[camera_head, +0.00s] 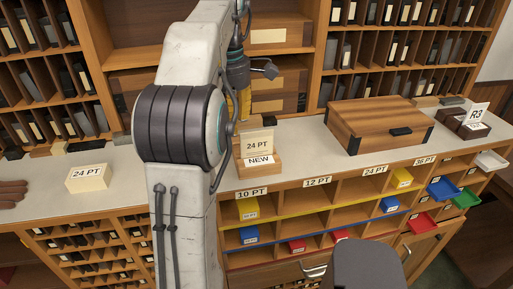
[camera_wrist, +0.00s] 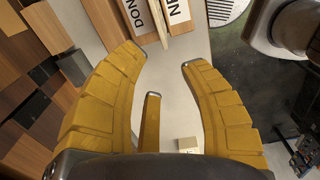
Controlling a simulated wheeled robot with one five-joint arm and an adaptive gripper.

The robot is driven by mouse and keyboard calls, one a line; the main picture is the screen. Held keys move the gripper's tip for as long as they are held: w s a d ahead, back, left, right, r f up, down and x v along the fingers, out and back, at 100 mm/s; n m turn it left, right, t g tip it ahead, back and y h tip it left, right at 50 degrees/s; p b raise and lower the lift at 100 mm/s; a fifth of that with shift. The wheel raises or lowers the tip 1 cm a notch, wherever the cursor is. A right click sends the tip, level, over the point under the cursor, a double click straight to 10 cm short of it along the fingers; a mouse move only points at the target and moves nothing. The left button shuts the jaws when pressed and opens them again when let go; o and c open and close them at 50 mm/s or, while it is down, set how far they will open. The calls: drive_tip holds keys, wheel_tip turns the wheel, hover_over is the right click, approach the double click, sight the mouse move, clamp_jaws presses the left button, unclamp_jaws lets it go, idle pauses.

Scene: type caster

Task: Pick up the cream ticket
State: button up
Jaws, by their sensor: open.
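A cream ticket (camera_head: 257,143) marked 24 PT stands upright in a small wooden holder (camera_head: 270,166) labelled NEW on the grey counter. My gripper (camera_head: 244,112) is above and just behind it in the head view, partly hidden by my own arm. In the wrist view my gripper's yellow fingers (camera_wrist: 163,66) are spread open with nothing held between them. A small cream block-like thing (camera_wrist: 188,144) shows low between the fingers, too small to identify. A second cream piece (camera_head: 89,178) marked 24 PT lies on the counter at left.
A closed wooden case (camera_head: 380,122) and a dark holder with an R3 card (camera_head: 474,115) stand to the right. Racks fill the back wall. Labelled cubbies (camera_head: 290,205) hold coloured boxes below the counter. Labelled wooden holders (camera_wrist: 152,32) show in the wrist view.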

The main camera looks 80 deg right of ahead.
sight(257, 143)
drive_tip(key=s, duration=0.2)
drive_tip(key=s+d, duration=0.1)
drive_tip(key=s, duration=0.2)
drive_tip(key=shift+d+f, duration=0.1)
drive_tip(key=shift+f, duration=0.05)
drive_tip(key=shift+s+d+f+b, duration=0.1)
drive_tip(key=shift+f+b, duration=0.3)
drive_tip(key=shift+f, duration=1.3)
drive_tip(key=shift+s+f+b, duration=0.1)
drive_tip(key=shift+f+b, duration=0.25)
drive_tip(key=shift+f, duration=1.3)
clamp_jaws()
